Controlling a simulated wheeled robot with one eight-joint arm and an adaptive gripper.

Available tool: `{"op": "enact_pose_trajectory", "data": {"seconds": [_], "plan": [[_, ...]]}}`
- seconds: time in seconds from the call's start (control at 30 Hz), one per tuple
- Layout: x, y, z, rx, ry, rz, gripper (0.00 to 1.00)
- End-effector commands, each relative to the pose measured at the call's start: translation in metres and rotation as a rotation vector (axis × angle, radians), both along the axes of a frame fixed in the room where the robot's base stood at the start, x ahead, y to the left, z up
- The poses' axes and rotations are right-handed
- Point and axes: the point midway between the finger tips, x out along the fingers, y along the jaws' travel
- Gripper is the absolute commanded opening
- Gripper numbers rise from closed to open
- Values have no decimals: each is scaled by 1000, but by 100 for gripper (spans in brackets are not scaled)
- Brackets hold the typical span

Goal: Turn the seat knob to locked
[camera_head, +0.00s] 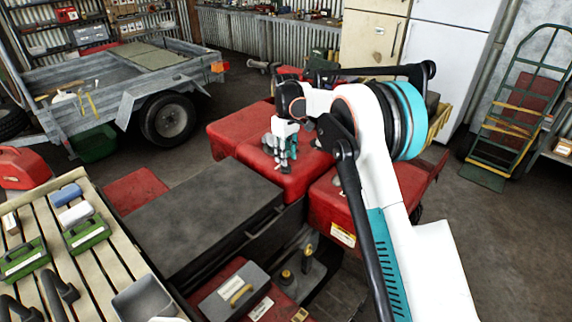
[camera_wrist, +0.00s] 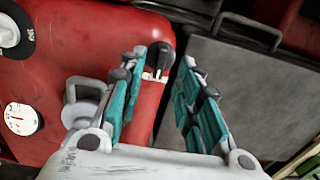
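My gripper (camera_wrist: 163,62) is open, with its teal fingers spread. In the wrist view a small black knob (camera_wrist: 160,55) on a pale plate sits at the edge of the red quad body (camera_wrist: 95,45), beside the dark grey seat (camera_wrist: 255,85). This knob appears between the fingertips; I cannot tell whether they touch it or how it is turned. In the head view my gripper (camera_head: 286,160) points down over the red body (camera_head: 300,182), just behind the seat (camera_head: 205,215). The knob is not clear there.
A black-and-white round knob (camera_wrist: 10,30) and a white dial (camera_wrist: 20,118) are on the red body. A metal handle (camera_wrist: 250,25) is on the seat. A slatted bench (camera_head: 110,260) stands at left, a trailer (camera_head: 110,85) behind it, a hand truck (camera_head: 515,110) at right.

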Motion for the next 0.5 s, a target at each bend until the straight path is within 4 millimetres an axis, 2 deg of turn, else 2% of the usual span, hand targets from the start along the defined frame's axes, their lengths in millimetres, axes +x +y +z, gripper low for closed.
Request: {"op": "enact_pose_trajectory", "data": {"seconds": [0.03, 0.2, 0.5], "plan": [[0, 0, -10, 0, 0, 0, 31], [0, 0, -27, 0, 0, 0, 31], [0, 0, -33, 0, 0, 0, 31]]}}
